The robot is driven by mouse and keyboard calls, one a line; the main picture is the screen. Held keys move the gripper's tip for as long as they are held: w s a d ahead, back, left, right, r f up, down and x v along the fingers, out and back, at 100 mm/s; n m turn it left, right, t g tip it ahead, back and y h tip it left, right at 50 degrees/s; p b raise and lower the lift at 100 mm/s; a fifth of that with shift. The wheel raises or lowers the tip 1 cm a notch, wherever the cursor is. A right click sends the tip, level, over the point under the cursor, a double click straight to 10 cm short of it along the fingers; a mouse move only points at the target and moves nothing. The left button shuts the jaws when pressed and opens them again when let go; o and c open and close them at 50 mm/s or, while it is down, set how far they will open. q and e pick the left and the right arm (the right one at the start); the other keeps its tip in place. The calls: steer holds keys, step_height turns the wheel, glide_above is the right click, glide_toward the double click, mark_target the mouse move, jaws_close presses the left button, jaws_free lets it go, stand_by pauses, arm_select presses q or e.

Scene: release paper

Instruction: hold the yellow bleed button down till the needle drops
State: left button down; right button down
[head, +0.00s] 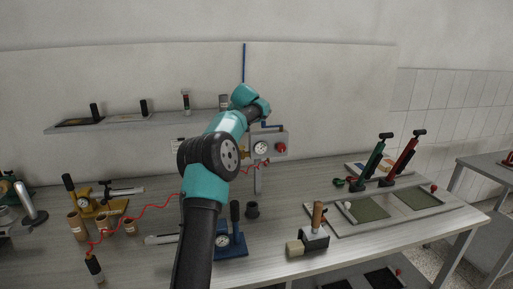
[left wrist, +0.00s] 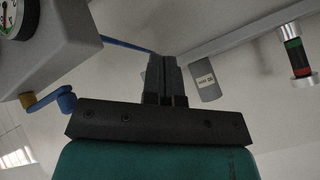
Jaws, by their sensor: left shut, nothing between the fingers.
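A grey gauge box (head: 279,139) with a white round dial (head: 260,148) is mounted at the wall behind the bench. A red knob is on its right side, and a blue lever (head: 272,126) is on top. The needle is too small to read. A small brass-yellow piece (head: 243,153) shows at its left; I cannot tell if it is the bleed button. My left arm reaches up in front of the box, hiding part of it. In the left wrist view my left gripper (left wrist: 167,78) is shut and empty, beside the box (left wrist: 62,42), apart from the blue lever (left wrist: 50,98).
A wall shelf (head: 125,122) holds small items. On the bench are a blue-based gauge device (head: 232,245), a yellow-based gauge device (head: 97,208), a red cord, a wooden-handled block (head: 314,238) and a grey tray (head: 345,229) with pumps behind it.

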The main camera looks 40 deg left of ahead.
mark_target(243, 146)
arm_select(q)
steer(key=shift+w+d+r, duration=0.3)
steer(key=shift+w+d, duration=0.15)
steer(key=shift+w, duration=0.05)
steer(key=shift+w+d+r, duration=0.25)
steer(key=shift+w+d, duration=0.15)
steer(key=shift+w, duration=0.05)
steer(key=shift+f, duration=0.15)
steer(key=shift+f, duration=4.3)
steer(key=shift+f, duration=0.4)
